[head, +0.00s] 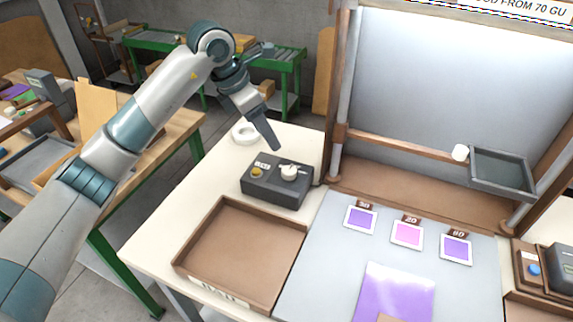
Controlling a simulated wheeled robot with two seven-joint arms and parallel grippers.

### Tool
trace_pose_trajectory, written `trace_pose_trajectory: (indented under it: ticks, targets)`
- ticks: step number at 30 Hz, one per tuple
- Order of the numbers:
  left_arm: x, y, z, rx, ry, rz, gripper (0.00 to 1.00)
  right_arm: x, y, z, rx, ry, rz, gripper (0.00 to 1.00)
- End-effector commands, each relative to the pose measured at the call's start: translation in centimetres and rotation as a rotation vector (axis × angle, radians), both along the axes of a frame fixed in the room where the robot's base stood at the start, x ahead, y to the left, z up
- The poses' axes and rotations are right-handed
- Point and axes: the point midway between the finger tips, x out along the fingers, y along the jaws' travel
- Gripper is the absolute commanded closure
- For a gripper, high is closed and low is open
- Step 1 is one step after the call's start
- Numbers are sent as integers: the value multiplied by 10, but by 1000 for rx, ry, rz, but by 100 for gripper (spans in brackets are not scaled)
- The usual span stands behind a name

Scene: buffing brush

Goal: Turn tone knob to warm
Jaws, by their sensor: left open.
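A dark grey control box (275,188) sits on the pale table, left of the grey work surface. On its top are a white round knob (289,173) with a pale marking behind it, and a small yellow knob (257,172) at the left beside a small label. The lettering is too small to read. My left gripper (274,147) points down just above and behind the box, a little left of the white knob, and appears apart from it. It is open and empty. My right gripper is out of view.
An empty brown tray (245,245) lies in front of the box. A white ring (244,133) lies behind it. A wooden frame with a pale panel (430,80) rises at the right. Sample cards (407,234) lie on the grey surface (325,260). A blue button (533,269) shows far right.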

Motion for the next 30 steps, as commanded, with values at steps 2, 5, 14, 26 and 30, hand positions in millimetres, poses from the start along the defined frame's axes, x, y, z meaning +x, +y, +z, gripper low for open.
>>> trace_pose_trajectory:
  ticks: [2,5,14,26,30]
  targets:
    - [1,-4,-9,0,5,-1,49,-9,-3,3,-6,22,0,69]
    - [4,-10,-23,0,5,0,49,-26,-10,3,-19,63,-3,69]
    - [14,-27,-72,-1,6,1,49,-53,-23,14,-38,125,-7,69]
    - [25,-47,-127,-1,3,2,49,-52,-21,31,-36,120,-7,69]
    - [27,-49,-135,0,2,-1,49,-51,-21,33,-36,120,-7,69]
